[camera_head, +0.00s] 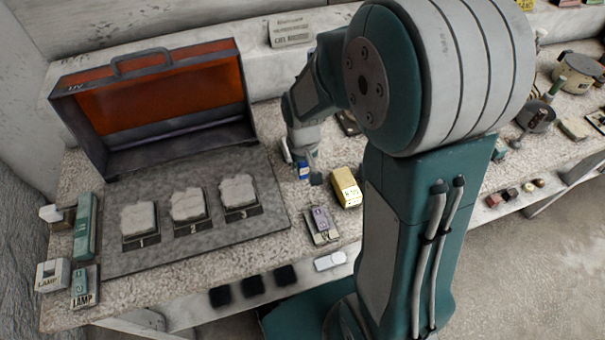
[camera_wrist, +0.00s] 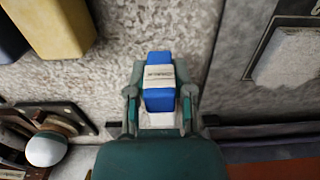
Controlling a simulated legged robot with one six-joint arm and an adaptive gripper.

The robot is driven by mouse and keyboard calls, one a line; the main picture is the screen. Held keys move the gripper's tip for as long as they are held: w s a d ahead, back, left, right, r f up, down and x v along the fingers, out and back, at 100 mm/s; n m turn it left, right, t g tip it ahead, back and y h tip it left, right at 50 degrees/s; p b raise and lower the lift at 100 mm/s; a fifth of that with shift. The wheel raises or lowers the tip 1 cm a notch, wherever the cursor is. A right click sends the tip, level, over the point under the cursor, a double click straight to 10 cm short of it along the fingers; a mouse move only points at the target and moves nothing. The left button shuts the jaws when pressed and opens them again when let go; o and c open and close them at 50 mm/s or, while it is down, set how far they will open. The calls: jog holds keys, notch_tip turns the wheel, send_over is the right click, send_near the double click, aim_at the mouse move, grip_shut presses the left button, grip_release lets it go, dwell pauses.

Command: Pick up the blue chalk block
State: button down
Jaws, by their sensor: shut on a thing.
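The blue chalk block (camera_wrist: 160,97) has a pale paper band with print around it. In the wrist view it sits between both fingers of my gripper (camera_wrist: 160,100), which is shut on it. In the head view the blue block (camera_head: 304,171) shows small at the end of my arm, with my gripper (camera_head: 302,166) around it, left of a yellow box. Whether the block touches the table cannot be told.
A yellow box (camera_head: 345,187) stands close on the right, with a purple-labelled device (camera_head: 320,224) in front. Left is a grey board (camera_head: 200,247) with three numbered plaster pieces, before an open orange-lined case (camera_head: 160,95). A white-tipped round object (camera_wrist: 45,149) lies near my gripper.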

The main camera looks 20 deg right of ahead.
jog(key=s+a+r, duration=0.7)
jog(key=s+r, duration=0.2)
jog(key=s, duration=0.2)
jog(key=shift+s+a+r, duration=0.15)
jog(key=shift+s+r, duration=0.05)
jog(key=shift+s, duration=0.2)
jog(key=shift+w, duration=0.15)
